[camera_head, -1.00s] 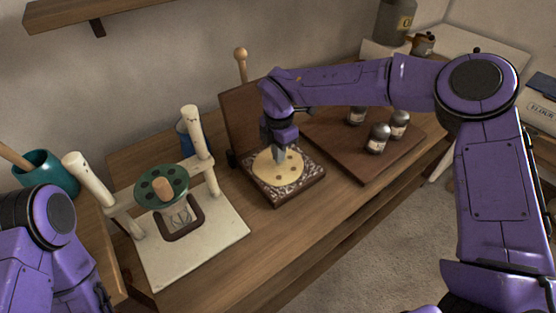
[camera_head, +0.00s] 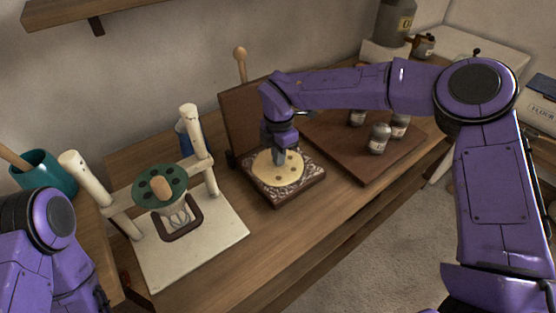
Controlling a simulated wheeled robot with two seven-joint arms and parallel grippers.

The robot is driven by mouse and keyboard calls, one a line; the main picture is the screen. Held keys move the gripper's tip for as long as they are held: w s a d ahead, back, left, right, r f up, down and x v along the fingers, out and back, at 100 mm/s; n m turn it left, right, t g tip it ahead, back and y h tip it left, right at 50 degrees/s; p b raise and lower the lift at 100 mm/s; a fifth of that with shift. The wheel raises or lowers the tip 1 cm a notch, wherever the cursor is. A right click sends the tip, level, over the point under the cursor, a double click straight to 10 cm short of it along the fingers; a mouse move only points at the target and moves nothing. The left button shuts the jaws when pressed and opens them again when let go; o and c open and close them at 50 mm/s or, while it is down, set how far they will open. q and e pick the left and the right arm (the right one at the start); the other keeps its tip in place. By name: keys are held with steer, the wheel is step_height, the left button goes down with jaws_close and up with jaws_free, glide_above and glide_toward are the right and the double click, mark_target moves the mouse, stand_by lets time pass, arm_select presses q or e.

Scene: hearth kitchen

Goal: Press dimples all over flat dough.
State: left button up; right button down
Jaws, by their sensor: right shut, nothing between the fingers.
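The flat dough (camera_head: 292,170) is a pale round disc with several dark dimples in its top. It lies on a dark patterned square base (camera_head: 279,196) with a brown lid (camera_head: 244,116) standing open behind it. My right gripper (camera_head: 279,158) is shut and empty, pointing down at the dough's upper middle. Its tips are at or just above the dough; I cannot tell whether they touch. They hide a small part of the dough. My left arm shows at the lower left, but its gripper is outside the view.
Left of the dough stands a white press frame (camera_head: 232,233) with a green disc (camera_head: 148,194). On the right, several shakers (camera_head: 378,139) stand on a brown board (camera_head: 348,163). A teal pot (camera_head: 50,172) is at the far left. The table's front strip is clear.

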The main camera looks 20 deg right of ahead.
mark_target(264, 158)
steer(key=shift+s+f, duration=0.1)
steer(key=shift+f, duration=0.05)
stand_by(0.3)
steer(key=shift+r+p, duration=0.3)
steer(key=shift+r, duration=0.25)
steer(key=shift+w+a, duration=1.55)
steer(key=shift+a, duration=0.2)
steer(key=shift+f, duration=0.45)
steer(key=shift+r, duration=0.1)
